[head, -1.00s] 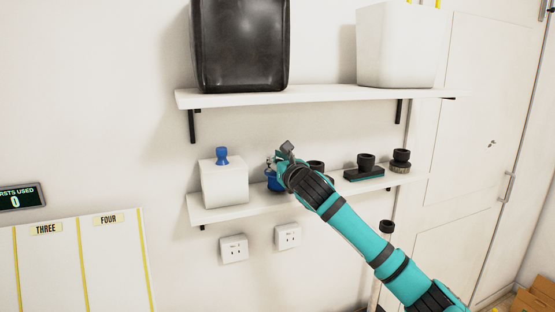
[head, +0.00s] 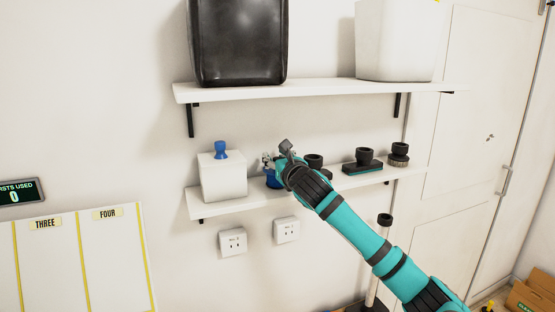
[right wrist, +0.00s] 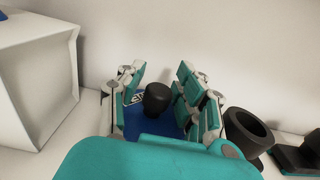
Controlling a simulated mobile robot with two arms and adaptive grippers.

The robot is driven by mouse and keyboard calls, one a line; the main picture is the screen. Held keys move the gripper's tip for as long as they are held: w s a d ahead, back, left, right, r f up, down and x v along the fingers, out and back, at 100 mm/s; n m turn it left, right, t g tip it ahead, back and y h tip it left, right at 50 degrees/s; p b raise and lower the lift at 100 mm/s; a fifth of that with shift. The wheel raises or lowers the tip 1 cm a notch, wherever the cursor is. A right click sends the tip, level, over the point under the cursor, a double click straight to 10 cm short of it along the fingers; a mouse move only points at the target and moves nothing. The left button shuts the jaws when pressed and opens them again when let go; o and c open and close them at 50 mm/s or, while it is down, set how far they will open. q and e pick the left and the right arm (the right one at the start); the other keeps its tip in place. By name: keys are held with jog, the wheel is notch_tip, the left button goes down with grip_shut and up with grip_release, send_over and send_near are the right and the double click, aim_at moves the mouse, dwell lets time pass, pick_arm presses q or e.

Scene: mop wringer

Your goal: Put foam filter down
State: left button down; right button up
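The blue piece with a black knob, which I take for the foam filter (head: 272,181), is at the lower shelf, right of the white box. It appears to rest on the shelf, though its underside is hidden. In the right wrist view its black knob (right wrist: 157,97) stands up between my fingers, above the blue body. My right gripper (head: 276,162) is at the filter. Its fingers (right wrist: 158,95) are spread on both sides of the knob, with gaps visible, so it looks open. The arm hides part of the filter in the head view. My left gripper is not in view.
The lower shelf (head: 240,207) also holds a white box (head: 223,177) with a blue knob, close on the left, and several black-knobbed heads, including a teal-based one (head: 363,161), on the right. The upper shelf (head: 330,88) above carries a black bin (head: 238,42) and a white bin (head: 396,40).

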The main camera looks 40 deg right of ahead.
jog(key=shift+s+r, duration=0.1)
jog(key=shift+r, duration=0.05)
jog(key=b+v, duration=0.4)
jog(key=v, duration=0.7)
jog(key=shift+s+b, duration=0.3)
jog(key=shift+s, duration=0.1)
jog(key=shift+a, duration=0.1)
